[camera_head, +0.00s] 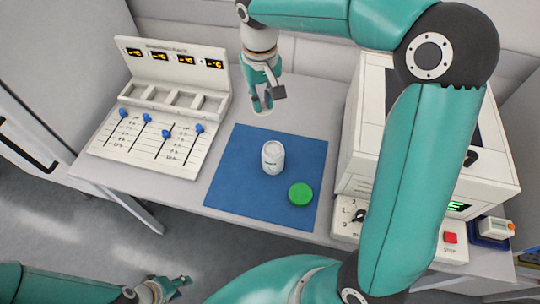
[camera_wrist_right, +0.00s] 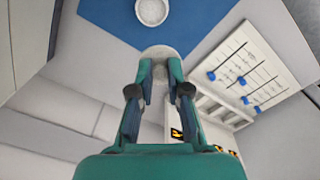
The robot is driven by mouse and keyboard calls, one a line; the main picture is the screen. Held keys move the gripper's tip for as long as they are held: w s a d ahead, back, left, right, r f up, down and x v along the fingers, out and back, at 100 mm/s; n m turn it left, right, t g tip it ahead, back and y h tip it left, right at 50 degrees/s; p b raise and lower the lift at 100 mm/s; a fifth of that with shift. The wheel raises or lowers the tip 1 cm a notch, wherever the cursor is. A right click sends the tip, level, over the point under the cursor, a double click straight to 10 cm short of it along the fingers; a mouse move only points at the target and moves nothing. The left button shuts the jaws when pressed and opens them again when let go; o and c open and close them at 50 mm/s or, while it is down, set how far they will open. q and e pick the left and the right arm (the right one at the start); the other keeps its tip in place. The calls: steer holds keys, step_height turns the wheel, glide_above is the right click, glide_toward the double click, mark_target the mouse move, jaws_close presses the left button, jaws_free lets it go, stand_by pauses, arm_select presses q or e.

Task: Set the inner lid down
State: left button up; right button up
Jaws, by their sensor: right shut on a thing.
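The inner lid (camera_head: 262,110) is a small pale disc. My right gripper (camera_head: 262,101) is shut on it, over the table behind the blue mat. In the right wrist view the lid (camera_wrist_right: 160,51) sits between the fingertips. A white jar (camera_head: 273,158) stands upright and open on the blue mat (camera_head: 232,178); its mouth shows white contents in the wrist view (camera_wrist_right: 152,11). A green screw lid (camera_head: 300,194) lies on the mat, right of the jar and nearer me. My left gripper (camera_head: 178,286) is low at the left, away from the table; its jaw opening is unclear.
A white rack (camera_head: 172,80) with displays, empty bays and blue sliders stands at the left of the table. A white machine (camera_head: 366,130) with a knob and a red button (camera_head: 450,238) stands at the right, partly hidden by my right arm. Bare table surrounds the mat's back edge.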

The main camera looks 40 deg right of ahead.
mark_target(273, 151)
step_height(273, 151, up, 3)
steer(key=s+d, duration=0.1)
steer(key=s, duration=0.1)
steer(key=shift+m, duration=0.4)
steer(key=f, duration=1.9)
steer(key=shift+s+d, duration=0.15)
steer(key=shift+s, duration=0.05)
steer(key=o, duration=0.7)
steer(key=shift+s, duration=0.1)
steer(key=shift+o, duration=0.2)
step_height(273, 151, up, 12)
